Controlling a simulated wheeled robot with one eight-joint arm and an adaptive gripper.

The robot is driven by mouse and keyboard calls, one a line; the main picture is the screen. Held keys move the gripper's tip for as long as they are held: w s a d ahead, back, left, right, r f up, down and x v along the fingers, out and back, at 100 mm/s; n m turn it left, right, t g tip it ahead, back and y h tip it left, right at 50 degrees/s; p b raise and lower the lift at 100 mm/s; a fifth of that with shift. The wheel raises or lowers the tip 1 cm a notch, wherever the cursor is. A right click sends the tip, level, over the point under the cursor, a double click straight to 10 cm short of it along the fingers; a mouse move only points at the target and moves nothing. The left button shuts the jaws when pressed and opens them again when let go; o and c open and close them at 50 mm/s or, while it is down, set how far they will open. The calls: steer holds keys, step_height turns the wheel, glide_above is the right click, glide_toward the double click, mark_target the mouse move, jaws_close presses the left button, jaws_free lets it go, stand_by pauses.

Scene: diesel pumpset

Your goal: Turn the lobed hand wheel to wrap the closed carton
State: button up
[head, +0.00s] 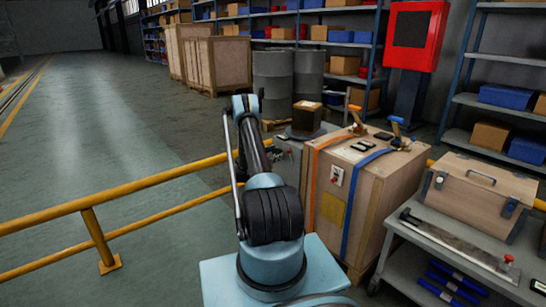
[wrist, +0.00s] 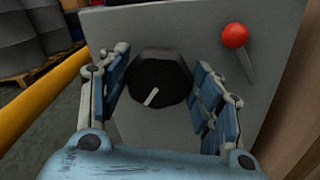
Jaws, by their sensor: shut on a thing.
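The lobed hand wheel (wrist: 158,88) is black with a white pointer line and sits on a grey panel (wrist: 190,32) in the wrist view. My gripper (wrist: 163,80) has one blue-padded finger on each side of the wheel and is shut on it. The white line slants from upper right to lower left. In the head view, a small brown carton (head: 307,104) with a pale top patch sits on a dark block on the grey machine (head: 296,146). The wheel is hidden there behind my arm.
A red ball-ended lever (wrist: 235,37) stands right of the wheel. A large strapped wooden crate (head: 376,205) stands beside the machine. A yellow rail (head: 130,188) crosses at the left. A grey cart (head: 455,255) with a wooden toolbox (head: 480,190) is at the right. The left floor is clear.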

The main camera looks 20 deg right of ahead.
steer(key=m, duration=0.5)
steer(key=shift+s+d+f+m, duration=0.1)
steer(key=shift+s+d+m, duration=0.2)
steer(key=shift+s+d, duration=0.1)
steer(key=m, duration=0.3)
steer(key=shift+f+m, duration=0.1)
steer(key=shift+m, duration=0.2)
steer(key=shift+a, duration=0.1)
steer(key=o, duration=1)
steer(key=shift+f, duration=0.15)
steer(key=shift+w+a, duration=0.1)
